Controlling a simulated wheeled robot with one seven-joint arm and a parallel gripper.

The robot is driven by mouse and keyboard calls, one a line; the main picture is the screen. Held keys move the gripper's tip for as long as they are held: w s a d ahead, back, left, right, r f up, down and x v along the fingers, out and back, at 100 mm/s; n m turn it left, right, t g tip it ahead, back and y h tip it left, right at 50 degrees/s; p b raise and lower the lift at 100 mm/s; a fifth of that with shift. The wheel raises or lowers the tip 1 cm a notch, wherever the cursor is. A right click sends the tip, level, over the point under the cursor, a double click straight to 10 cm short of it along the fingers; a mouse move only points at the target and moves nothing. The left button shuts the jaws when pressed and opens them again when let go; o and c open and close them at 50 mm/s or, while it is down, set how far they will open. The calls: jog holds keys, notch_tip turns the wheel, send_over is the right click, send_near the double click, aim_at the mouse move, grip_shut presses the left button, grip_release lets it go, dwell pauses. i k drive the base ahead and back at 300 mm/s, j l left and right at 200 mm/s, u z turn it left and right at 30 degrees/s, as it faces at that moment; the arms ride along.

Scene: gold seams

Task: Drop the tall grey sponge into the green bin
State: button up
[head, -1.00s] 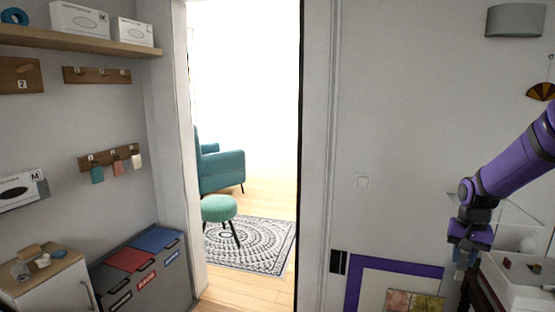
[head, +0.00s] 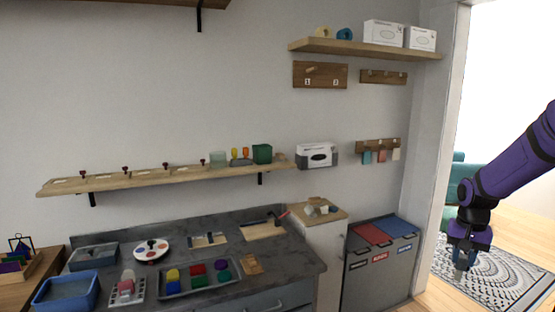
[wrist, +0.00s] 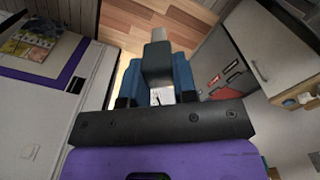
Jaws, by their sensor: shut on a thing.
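My gripper (head: 460,258) is at the right of the head view, pointing down in front of the doorway. In the wrist view its blue fingers (wrist: 157,85) are shut on a grey block, the tall grey sponge (wrist: 157,62), which sticks out past the fingertips. A paler grey piece shows beyond its dark end. In the head view the sponge is small and mostly hidden by the fingers. No bin is clearly green; a dark green box (head: 262,153) stands on the long wall shelf, far left of my gripper, and I cannot tell if it is open.
A grey sorting cabinet (head: 383,262) with red and blue lids stands left of the doorway. Beside it are a small cabinet (head: 322,214) and a dark counter (head: 290,248) with trays and a blue tub (head: 66,291). The doorway shows a patterned rug (head: 490,275).

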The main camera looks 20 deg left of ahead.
aim_at(266, 162)
jog(key=i+l+u, duration=0.1)
jog(key=u, duration=0.3)
jog(key=i+l+u, duration=0.2)
jog(key=u, duration=0.25)
jog(key=i+l+u, duration=0.1)
jog(key=l+u, duration=0.15)
jog(key=u, duration=0.15)
jog(key=i+l, duration=0.15)
jog(key=l, duration=0.2)
jog(key=i+l, duration=0.1)
jog(key=l, duration=0.25)
